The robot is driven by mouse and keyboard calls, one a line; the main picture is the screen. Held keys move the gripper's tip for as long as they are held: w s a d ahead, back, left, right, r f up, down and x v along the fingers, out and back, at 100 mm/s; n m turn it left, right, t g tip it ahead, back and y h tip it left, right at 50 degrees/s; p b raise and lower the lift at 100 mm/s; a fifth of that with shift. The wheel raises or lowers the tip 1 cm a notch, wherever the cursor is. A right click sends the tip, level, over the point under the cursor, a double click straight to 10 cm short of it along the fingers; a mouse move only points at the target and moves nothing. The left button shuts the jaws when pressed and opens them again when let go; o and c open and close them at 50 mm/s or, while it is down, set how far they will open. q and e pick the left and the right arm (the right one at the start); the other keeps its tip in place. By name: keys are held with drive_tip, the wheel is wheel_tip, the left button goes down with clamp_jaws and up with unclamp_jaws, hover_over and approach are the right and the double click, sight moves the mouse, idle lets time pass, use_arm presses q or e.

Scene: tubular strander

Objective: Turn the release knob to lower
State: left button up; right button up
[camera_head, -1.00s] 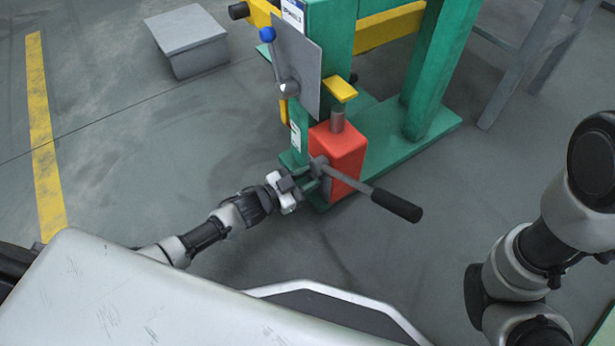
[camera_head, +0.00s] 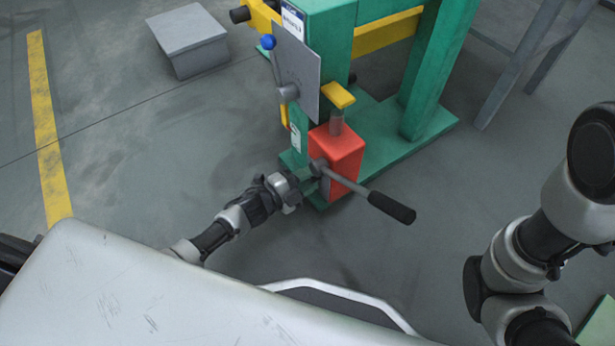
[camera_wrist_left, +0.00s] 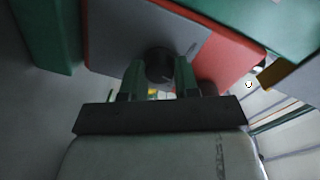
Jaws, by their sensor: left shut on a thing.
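The red jack (camera_head: 343,151) stands at the foot of the green frame, with its pump handle (camera_head: 391,207) sticking out to the lower right. In the left wrist view, the release knob (camera_wrist_left: 158,63) is a dark round knob on the grey face of the red jack (camera_wrist_left: 222,62). My left gripper (camera_head: 307,182) is low at the jack's near left side. Its two green fingers (camera_wrist_left: 160,78) lie on either side of the knob and are shut on it. The knob itself is hidden in the head view. My right arm shows at the right; its gripper is out of view.
The pump handle's socket (camera_head: 318,168) sits close to my left gripper. Above are a grey plate (camera_head: 300,75) with a blue-knobbed lever (camera_head: 268,42) and a yellow pad (camera_head: 338,95) on the jack's ram. A grey box (camera_head: 188,42) stands back left on open floor.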

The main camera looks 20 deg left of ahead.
use_arm(q)
drive_tip(key=shift+s+f+m+b, duration=0.1)
drive_tip(key=shift+m+b, duration=0.1)
drive_tip(key=shift+m, duration=1.55)
drive_tip(key=shift+f+m+b, duration=0.1)
drive_tip(key=shift+m+b, duration=0.05)
drive_tip(key=shift+m, duration=1.6)
drive_tip(key=o, duration=0.9)
drive_tip(key=shift+r, duration=0.1)
drive_tip(key=p+v, duration=0.5)
drive_tip(key=v, duration=0.5)
drive_tip(key=shift+s+a, duration=0.15)
drive_tip(key=shift+s, duration=0.2)
